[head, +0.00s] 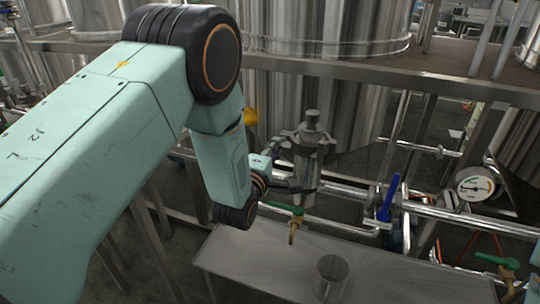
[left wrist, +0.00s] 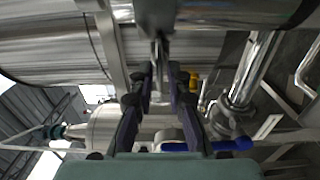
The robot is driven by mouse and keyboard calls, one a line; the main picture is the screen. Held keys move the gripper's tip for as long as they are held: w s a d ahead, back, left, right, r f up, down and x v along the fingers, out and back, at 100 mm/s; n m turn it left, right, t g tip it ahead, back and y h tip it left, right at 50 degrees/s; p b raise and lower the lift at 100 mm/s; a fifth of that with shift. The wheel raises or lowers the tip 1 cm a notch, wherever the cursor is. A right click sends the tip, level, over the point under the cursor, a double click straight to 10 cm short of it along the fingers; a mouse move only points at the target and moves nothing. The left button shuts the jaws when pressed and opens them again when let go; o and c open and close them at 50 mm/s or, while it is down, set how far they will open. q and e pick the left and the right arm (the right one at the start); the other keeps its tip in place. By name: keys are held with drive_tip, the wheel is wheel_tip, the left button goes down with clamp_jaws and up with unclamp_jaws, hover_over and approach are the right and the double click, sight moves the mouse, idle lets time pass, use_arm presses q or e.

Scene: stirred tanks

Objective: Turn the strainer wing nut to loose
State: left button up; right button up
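The strainer (head: 311,150) is a grey metal upright housing with a capped top, clamped in the pipe line behind the bench. My left gripper (head: 290,174) reaches its left side from the left arm. In the left wrist view my left gripper (left wrist: 161,72) has its two dark fingers apart. A narrow grey piece that looks like the wing nut (left wrist: 158,52) shows between the fingertips, with small gaps on both sides. I cannot tell whether a finger touches it. In the head view the nut is small and hard to tell from the clamp. My right gripper is not in view.
A blue valve lever (head: 389,198) and a gauge (head: 475,187) stand to the right. A steel frame rail (head: 400,78) crosses behind, above the strainer.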

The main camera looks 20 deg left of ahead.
use_arm(q)
drive_tip(key=s, duration=1.1)
drive_tip(key=shift+s+a, duration=0.15)
drive_tip(key=shift+s, duration=0.25)
drive_tip(key=s+a+f+m+g, duration=0.1)
drive_tip(key=s+f+m+g, duration=0.7)
drive_tip(key=f+m, duration=0.5)
drive_tip(key=s+f+m+g, duration=0.1)
drive_tip(key=s+f+g, duration=0.2)
drive_tip(key=s, duration=0.5)
drive_tip(key=s+a+f+m+g, duration=0.1)
drive_tip(key=s+f+g, duration=0.2)
drive_tip(key=s, duration=0.6)
drive_tip(key=s+f+m+g, duration=0.2)
drive_tip(key=s+f+g, duration=0.2)
drive_tip(key=s, duration=0.5)
drive_tip(key=shift+a+f+y, duration=0.3)
drive_tip(key=shift+f, duration=0.6)
